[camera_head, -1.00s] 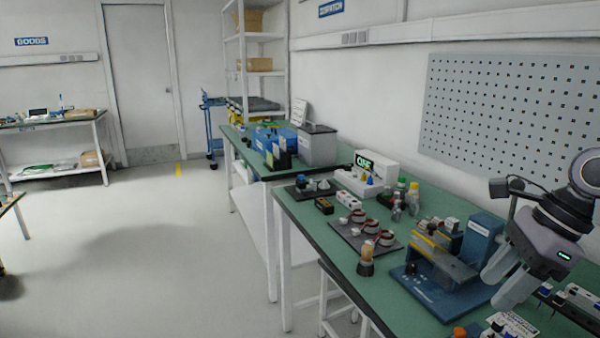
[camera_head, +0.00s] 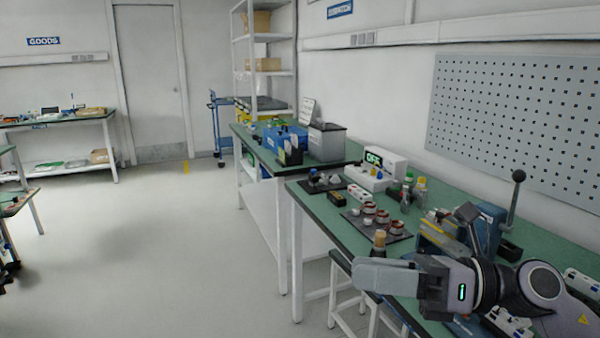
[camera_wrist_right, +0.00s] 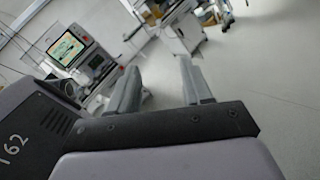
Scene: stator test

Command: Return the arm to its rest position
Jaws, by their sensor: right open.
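My right gripper (camera_head: 388,276) comes in from the lower right in the head view, pointing left, just in front of the green workbench (camera_head: 345,228). In the right wrist view its two fingers (camera_wrist_right: 160,85) stand apart with nothing between them, over the floor. Behind my arm, a blue fixture (camera_head: 486,228) with a black-knobbed lever stands on the bench, partly hidden. A dark tray (camera_head: 352,222) with several stator-like rings lies left of the fixture. My left gripper is not in view.
A second green bench (camera_head: 262,152) with blue bins and a grey box (camera_head: 326,142) stands farther back. A stool (camera_head: 340,290) stands under the near bench's front edge. Open floor (camera_head: 170,250) lies to the left. The wrist view shows a machine with a lit screen (camera_wrist_right: 68,48).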

